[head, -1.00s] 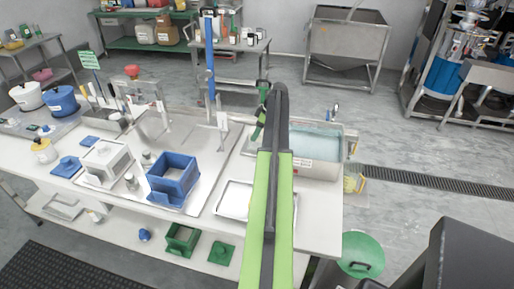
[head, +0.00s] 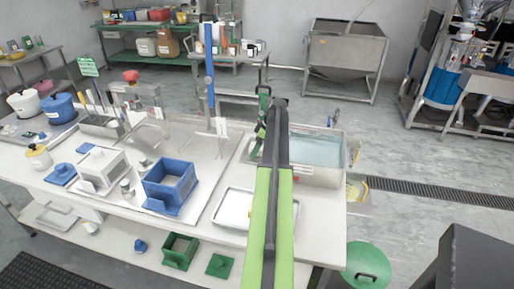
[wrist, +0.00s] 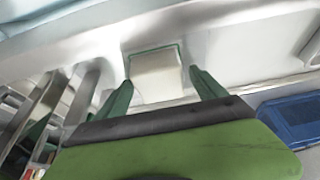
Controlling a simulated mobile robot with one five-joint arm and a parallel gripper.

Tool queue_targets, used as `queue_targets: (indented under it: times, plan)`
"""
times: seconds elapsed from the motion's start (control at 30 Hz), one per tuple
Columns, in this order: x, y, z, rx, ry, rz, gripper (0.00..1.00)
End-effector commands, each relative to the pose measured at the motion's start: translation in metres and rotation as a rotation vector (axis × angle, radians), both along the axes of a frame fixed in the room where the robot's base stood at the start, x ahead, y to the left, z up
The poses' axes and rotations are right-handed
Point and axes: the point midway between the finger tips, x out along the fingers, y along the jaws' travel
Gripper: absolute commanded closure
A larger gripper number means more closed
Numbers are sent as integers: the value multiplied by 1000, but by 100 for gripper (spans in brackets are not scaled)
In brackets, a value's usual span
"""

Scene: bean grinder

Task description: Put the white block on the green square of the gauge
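A pale white block-like square (wrist: 157,75) lies between and just beyond my fingertips in the wrist view. A thin green edge runs along its top and right side; I cannot tell whether this is the gauge's green square under it. My gripper (wrist: 160,76) has two green fingers spread apart, with narrow gaps beside the white shape. In the head view my gripper (head: 261,118) hangs over the back of the bench, left of the water basin. The block and the gauge cannot be made out clearly there.
The basin (head: 318,178) stands right of my arm. A white tray (head: 228,219) lies on the bench in front, partly behind my arm. A blue open box (head: 170,184) and a white box (head: 103,170) stand left. A blue upright post (head: 210,70) rises behind.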

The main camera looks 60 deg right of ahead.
Motion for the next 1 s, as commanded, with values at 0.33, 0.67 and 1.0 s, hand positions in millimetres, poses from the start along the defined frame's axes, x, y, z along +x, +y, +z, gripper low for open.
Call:
queue_targets:
  times: [0.33,0.67,1.0]
  plan:
    - [0,0,3,0,0,0,19]
    - [-16,-5,55,0,0,-1,19]
    - [-41,-13,115,0,0,0,19]
